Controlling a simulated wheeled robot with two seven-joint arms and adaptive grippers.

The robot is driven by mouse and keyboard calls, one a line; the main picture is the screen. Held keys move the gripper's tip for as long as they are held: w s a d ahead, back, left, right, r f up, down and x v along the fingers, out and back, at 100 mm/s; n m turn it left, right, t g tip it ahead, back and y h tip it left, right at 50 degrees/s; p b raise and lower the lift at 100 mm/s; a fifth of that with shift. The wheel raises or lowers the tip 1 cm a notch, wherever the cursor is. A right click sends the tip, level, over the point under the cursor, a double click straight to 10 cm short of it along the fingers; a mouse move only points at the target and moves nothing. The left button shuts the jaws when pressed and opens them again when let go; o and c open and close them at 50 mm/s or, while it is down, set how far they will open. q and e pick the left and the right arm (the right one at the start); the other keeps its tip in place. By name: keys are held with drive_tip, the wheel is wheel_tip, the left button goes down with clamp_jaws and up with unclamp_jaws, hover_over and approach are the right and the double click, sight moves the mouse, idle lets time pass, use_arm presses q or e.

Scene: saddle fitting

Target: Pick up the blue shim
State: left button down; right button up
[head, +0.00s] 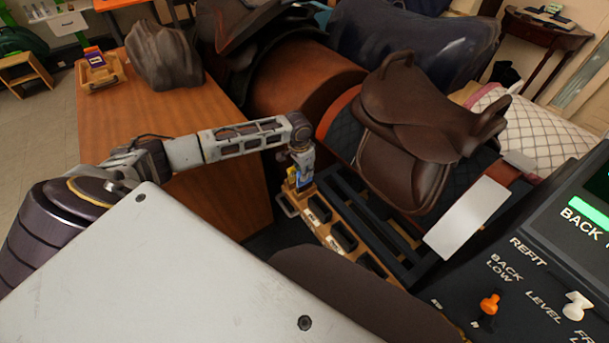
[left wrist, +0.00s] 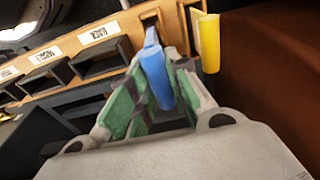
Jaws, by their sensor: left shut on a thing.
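The blue shim (left wrist: 157,75) is between the green-padded fingers of my left gripper (left wrist: 150,108) in the left wrist view. The fingers are shut on it. In the head view my left gripper (head: 300,178) points down at the far end of a wooden rack, and a small patch of blue shows at its fingers. The rack (left wrist: 127,22) has labelled slots; I cannot tell whether the shim is clear of it. My right gripper is not in view.
A yellow piece (left wrist: 209,42) stands close beside the gripper. The rack's other slots (head: 342,236) look dark. A brown saddle (head: 415,115) sits on a stand to the right. A wooden table (head: 150,110) lies left, and a control panel (head: 540,270) is at the lower right.

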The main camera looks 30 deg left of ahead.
use_arm(q)
drive_tip(key=shift+r+p, duration=0.4)
drive_tip(key=shift+r, duration=2.45)
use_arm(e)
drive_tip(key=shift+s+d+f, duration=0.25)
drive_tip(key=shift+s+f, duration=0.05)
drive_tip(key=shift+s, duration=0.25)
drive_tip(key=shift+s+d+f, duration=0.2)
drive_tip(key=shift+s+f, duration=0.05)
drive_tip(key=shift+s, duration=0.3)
use_arm(q)
drive_tip(key=shift+d, duration=0.15)
